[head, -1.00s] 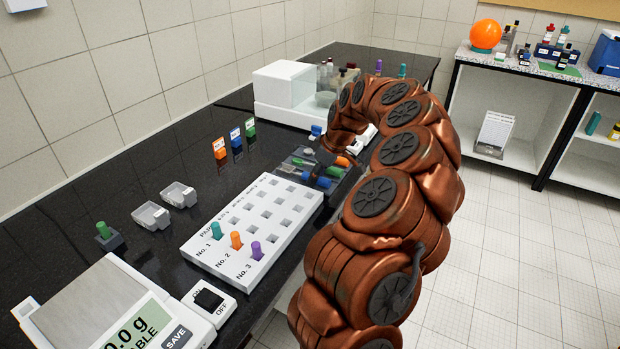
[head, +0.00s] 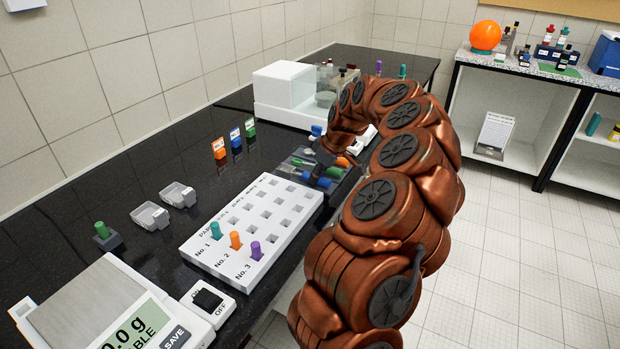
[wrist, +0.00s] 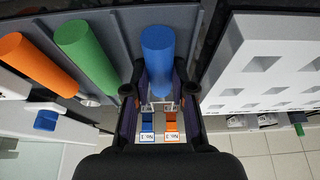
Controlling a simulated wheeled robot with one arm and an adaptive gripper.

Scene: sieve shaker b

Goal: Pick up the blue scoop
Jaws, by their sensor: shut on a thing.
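The blue scoop shows in the wrist view as a thick blue handle (wrist: 157,52) between my fingers. My gripper (wrist: 158,90) is shut on it. The handle is still over the dark tray (wrist: 95,18); I cannot tell whether it is lifted clear. A green handle (wrist: 86,58) and an orange handle (wrist: 37,62) lie beside it in the tray, apart from my fingers. In the head view my gripper (head: 321,166) reaches down at the tray, and my arm and gripper hide part of it. The scoop's bowl is hidden.
A white rack (head: 215,252) with square holes and several coloured pegs stands close to the tray. A balance (head: 130,310) is at the front left. Small grey boats (head: 150,215) lie on the black bench (head: 75,205). A white enclosed instrument (head: 285,85) stands behind.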

